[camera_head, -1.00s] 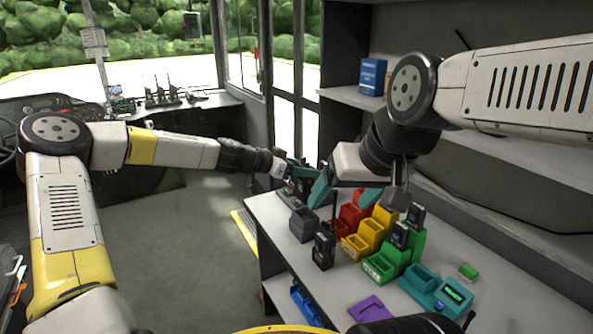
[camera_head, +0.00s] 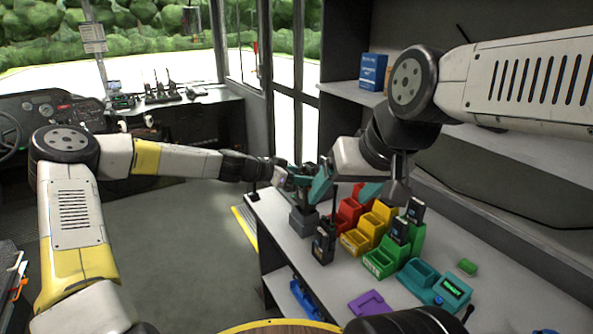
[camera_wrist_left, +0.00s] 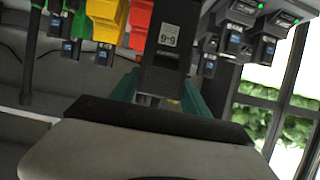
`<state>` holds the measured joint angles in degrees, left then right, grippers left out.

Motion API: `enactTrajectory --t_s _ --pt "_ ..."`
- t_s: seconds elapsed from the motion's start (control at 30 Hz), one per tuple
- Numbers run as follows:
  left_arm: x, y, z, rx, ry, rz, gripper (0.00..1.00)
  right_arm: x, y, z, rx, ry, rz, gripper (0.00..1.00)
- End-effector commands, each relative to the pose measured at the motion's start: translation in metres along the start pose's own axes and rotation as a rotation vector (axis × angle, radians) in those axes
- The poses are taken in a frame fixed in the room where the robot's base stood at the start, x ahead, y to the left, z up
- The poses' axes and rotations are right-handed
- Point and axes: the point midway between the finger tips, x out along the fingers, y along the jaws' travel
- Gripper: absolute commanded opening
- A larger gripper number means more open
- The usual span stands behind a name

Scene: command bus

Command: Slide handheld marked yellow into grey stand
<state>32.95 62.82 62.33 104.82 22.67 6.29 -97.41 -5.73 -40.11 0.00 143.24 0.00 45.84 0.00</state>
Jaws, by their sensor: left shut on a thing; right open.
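My left gripper (camera_head: 302,180) is above the grey stand (camera_head: 303,224), near the table's far left corner. In the left wrist view its teal fingers are shut on a black handheld (camera_wrist_left: 162,62) with a pale label. A small orange-yellow patch shows low beside that handheld; I cannot tell if it is its mark. My right gripper (camera_head: 345,190) is open, close to the right of the left gripper.
Another black handheld (camera_head: 323,244) stands in front of the grey stand. Red (camera_head: 346,218), yellow (camera_head: 356,242) and green (camera_head: 380,263) stands are to the right. A teal stand (camera_head: 418,273) and purple plate (camera_head: 368,304) lie nearer. A shelf (camera_head: 340,95) hangs behind.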

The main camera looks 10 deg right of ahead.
Motion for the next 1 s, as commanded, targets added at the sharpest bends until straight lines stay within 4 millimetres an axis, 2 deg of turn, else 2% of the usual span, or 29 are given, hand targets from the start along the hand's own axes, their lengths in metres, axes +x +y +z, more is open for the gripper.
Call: enactTrajectory --t_s 1.0 --pt "0.016 0.0 0.039 0.0 0.001 0.0 0.0 0.0 0.0 0.0 0.0 0.0 0.0 0.78"
